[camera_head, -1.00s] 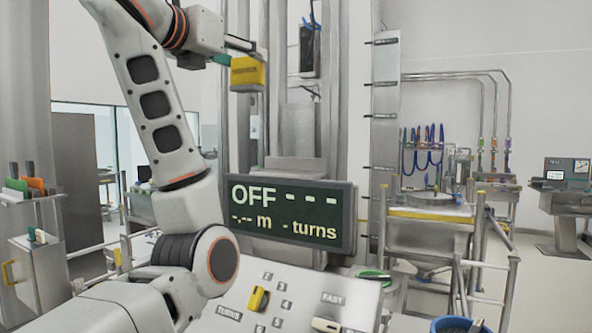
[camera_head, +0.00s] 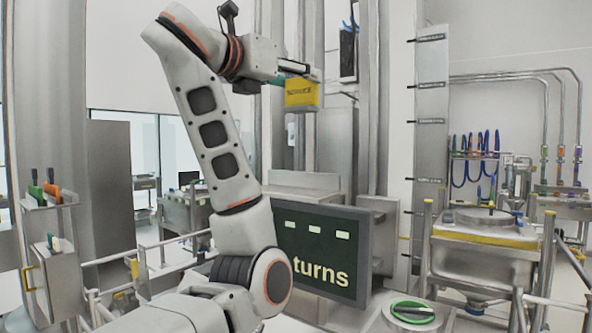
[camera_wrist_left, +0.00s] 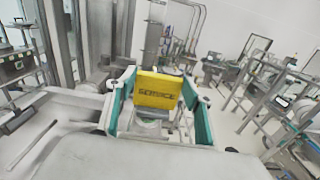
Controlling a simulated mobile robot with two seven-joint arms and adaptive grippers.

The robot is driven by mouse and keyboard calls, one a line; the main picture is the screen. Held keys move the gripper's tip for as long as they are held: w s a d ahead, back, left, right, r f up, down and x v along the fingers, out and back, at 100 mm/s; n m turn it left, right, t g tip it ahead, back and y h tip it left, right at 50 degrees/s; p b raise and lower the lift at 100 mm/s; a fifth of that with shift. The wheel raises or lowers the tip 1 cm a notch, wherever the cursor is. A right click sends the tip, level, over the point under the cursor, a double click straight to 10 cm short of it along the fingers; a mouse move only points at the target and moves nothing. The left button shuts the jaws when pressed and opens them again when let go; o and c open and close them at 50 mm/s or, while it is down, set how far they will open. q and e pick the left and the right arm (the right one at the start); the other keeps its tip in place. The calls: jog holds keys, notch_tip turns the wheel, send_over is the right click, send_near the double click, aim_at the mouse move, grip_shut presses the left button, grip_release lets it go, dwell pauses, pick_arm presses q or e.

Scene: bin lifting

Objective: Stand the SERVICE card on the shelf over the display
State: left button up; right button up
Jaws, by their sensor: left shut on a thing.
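The yellow SERVICE card (camera_head: 302,95) is held up in the air by my left gripper (camera_head: 298,78), its dark lettering facing the head camera. In the left wrist view, the card (camera_wrist_left: 158,92) stands between the two green-edged fingers, which are shut on it. The dark display (camera_head: 335,262) is below, its left part hidden by my left arm. A grey metal shelf (camera_head: 290,188) runs just over the display. The card is well above this shelf and apart from it. My right gripper is not in view.
A tall metal column (camera_head: 378,110) rises behind the shelf. A metal strip with black clips (camera_head: 431,150) stands to its right. A green-ringed round knob (camera_head: 412,308) is at the bottom. A steel vessel with railings (camera_head: 485,240) is at right, a rack with coloured cards (camera_head: 45,195) at left.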

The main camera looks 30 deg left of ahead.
pick_arm(q)
notch_tip(320, 180, down, 16)
jog(key=shift+f, duration=0.2)
dwell(0.4)
jog(key=shift+f, duration=0.1)
jog(key=o, duration=1.2)
jog(key=shift+o, duration=0.2)
jog(key=shift+p, duration=0.3)
jog(key=s+a+b, duration=0.1)
jog(key=s, duration=1.1)
